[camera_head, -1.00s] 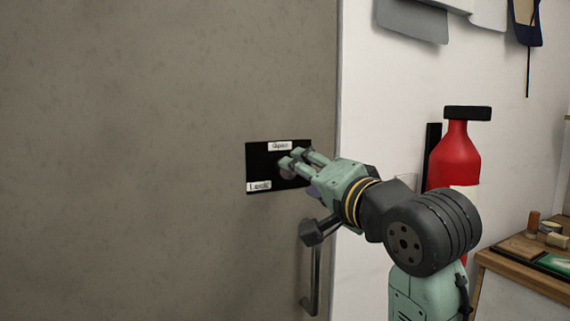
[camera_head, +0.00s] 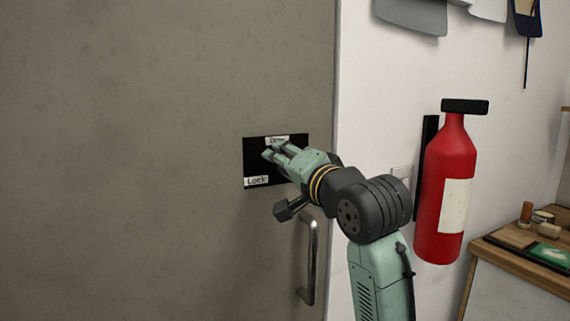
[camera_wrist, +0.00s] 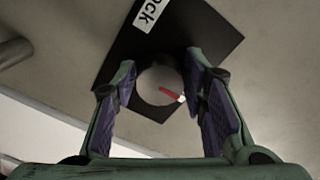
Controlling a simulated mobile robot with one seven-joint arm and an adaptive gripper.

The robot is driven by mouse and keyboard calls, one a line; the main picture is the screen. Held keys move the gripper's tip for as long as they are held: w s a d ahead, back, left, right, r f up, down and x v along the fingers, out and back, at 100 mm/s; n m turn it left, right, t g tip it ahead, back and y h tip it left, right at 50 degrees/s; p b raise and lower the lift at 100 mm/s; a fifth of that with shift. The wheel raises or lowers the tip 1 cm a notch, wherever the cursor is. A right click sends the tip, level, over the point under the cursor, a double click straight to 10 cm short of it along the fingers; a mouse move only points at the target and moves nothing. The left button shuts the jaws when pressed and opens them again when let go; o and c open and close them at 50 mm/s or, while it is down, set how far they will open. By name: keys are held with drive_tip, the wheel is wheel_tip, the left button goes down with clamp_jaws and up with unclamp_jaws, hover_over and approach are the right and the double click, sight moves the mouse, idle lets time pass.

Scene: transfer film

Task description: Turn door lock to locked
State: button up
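A black lock plate (camera_head: 250,158) is fixed to the grey door. It has a "Lock" label (camera_head: 256,181) at its lower left and an "Open" label (camera_head: 277,140) at its top. In the wrist view, the round grey lock knob (camera_wrist: 152,82) bears a red mark pointing right and slightly down, away from the "Lock" label (camera_wrist: 151,14). My gripper (camera_head: 277,152) is at the plate. Its two purple-padded fingers (camera_wrist: 163,92) are apart, one on each side of the knob, with narrow gaps visible; contact is unclear. In the head view my gripper hides the knob.
A metal door handle (camera_head: 312,262) stands upright below the plate, close to my wrist. A red fire extinguisher (camera_head: 440,165) hangs on the white wall to the right. A wooden table (camera_head: 520,262) with small items is at the far right. The door (camera_head: 120,160) left of the plate is clear.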

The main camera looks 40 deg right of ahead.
drive_tip(key=c, duration=0.8)
drive_tip(key=shift+n, duration=0.3)
drive_tip(key=n+b, duration=0.1)
drive_tip(key=n, duration=0.2)
drive_tip(key=shift+n, duration=0.3)
drive_tip(key=n+b, duration=0.1)
drive_tip(key=n, duration=0.3)
drive_tip(key=shift+n, duration=0.3)
drive_tip(key=n+b, duration=0.1)
drive_tip(key=n, duration=0.3)
drive_tip(key=shift+b, duration=0.35)
drive_tip(key=n+b, duration=0.1)
drive_tip(key=n, duration=0.4)
